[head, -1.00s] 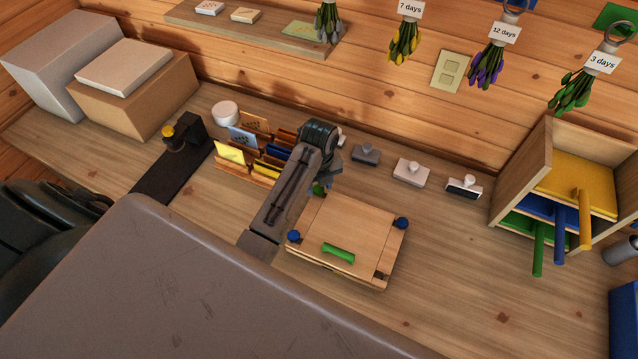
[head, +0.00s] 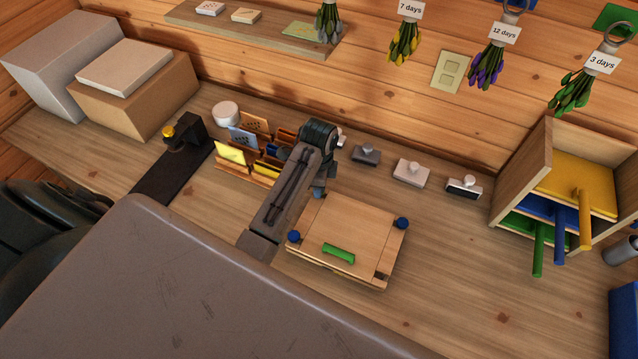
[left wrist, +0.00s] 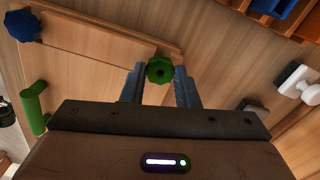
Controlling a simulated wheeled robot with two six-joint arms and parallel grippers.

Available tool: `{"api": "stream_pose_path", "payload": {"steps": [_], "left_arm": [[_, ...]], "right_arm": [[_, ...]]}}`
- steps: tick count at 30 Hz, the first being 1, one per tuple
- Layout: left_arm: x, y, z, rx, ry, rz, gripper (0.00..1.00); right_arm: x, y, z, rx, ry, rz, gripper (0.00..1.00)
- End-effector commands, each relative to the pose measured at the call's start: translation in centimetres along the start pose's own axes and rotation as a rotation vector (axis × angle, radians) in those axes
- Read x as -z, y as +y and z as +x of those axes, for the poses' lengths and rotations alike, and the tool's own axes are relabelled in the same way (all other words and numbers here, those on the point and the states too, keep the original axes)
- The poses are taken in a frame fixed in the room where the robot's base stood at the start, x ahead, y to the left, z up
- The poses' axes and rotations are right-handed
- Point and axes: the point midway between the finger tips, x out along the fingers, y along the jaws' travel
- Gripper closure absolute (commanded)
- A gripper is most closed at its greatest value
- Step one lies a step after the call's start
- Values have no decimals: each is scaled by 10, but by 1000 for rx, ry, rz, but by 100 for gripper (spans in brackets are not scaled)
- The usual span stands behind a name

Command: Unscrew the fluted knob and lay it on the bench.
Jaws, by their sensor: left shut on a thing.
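A wooden press (head: 355,225) with a green handle (head: 338,253) lies on the bench (head: 450,290). Blue fluted knobs sit at its left (head: 293,236) and right (head: 402,223) corners. My left gripper (head: 319,190) is at the press's far-left corner. In the left wrist view, its fingers are shut on a green fluted knob (left wrist: 160,70) with a dark hole in its middle. The gripper hides this knob in the head view. I cannot tell whether it is still on its thread. My right gripper is not in view.
A card rack (head: 262,172) stands left of my left gripper, and several stamps, one pale (head: 411,172), stand behind the press. An open shelf box (head: 525,175) with coloured boards stands at right. Bare bench lies right of the press.

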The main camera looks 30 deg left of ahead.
Motion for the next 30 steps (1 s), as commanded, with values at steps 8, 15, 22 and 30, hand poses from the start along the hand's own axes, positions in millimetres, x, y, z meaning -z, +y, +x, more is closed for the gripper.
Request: {"api": "stream_pose_path", "payload": {"steps": [8, 15, 22, 30], "left_arm": [[0, -1, -2, 3, 2, -420, 100], [0, -1, -18, 4, 3, -418, 100], [0, -1, -37, 3, 3, -417, 100], [-1, 0, -51, 2, 2, -417, 100]], "right_arm": [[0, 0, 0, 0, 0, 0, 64], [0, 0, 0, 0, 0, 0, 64], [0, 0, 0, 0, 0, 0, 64], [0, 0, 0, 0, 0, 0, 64]]}}
